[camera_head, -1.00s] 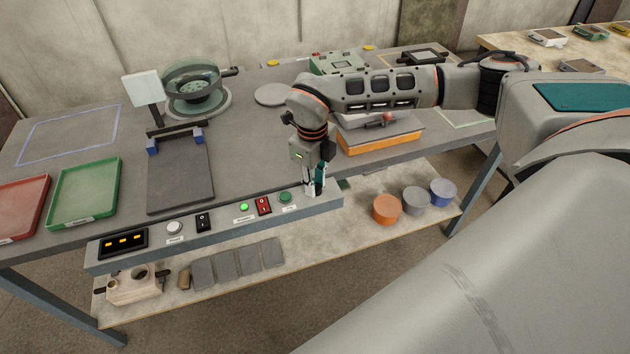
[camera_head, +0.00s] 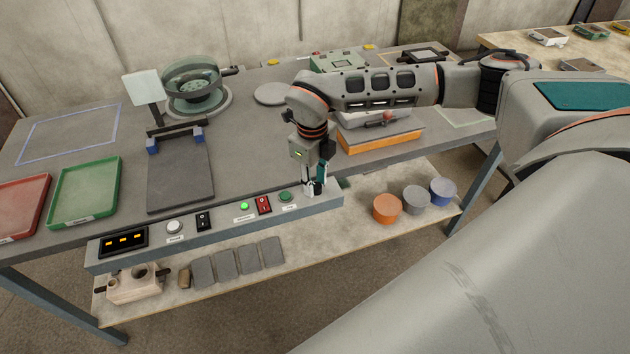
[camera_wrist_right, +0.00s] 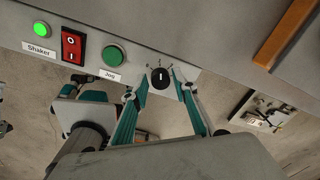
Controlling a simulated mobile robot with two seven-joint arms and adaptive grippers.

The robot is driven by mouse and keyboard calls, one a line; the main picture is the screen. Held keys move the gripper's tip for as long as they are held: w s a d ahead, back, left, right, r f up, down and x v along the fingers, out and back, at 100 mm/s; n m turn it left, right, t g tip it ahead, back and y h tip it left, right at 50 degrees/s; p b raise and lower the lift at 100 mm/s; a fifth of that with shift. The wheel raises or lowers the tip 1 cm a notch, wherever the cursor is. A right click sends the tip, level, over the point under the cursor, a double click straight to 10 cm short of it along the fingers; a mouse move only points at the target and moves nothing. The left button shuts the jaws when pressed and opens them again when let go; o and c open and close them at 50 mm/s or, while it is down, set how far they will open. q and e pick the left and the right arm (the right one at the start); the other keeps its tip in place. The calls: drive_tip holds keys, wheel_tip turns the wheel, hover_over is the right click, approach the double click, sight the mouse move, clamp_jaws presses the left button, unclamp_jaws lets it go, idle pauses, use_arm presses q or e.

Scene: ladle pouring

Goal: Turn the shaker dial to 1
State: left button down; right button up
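The shaker dial (camera_wrist_right: 160,77) is a small black knob with a white pointer line on the front panel. Its line stands nearly straight up in the right wrist view, with small marks around its upper side. My right gripper (camera_wrist_right: 161,76) has its two teal fingers on either side of the knob, open, with narrow gaps showing.
Left of the dial are a green Jog button (camera_wrist_right: 113,55), a red rocker switch (camera_wrist_right: 73,46) and a lit green Shaker lamp (camera_wrist_right: 40,30). The control panel (camera_head: 220,222) runs along the bench front. An orange-based device (camera_head: 382,140) stands behind my right gripper.

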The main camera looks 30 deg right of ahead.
wheel_tip(320, 180, up, 12)
drive_tip(key=shift+s+a, duration=0.15)
drive_tip(key=shift+a, duration=0.15)
drive_tip(key=shift+f, duration=0.15)
idle(0.4)
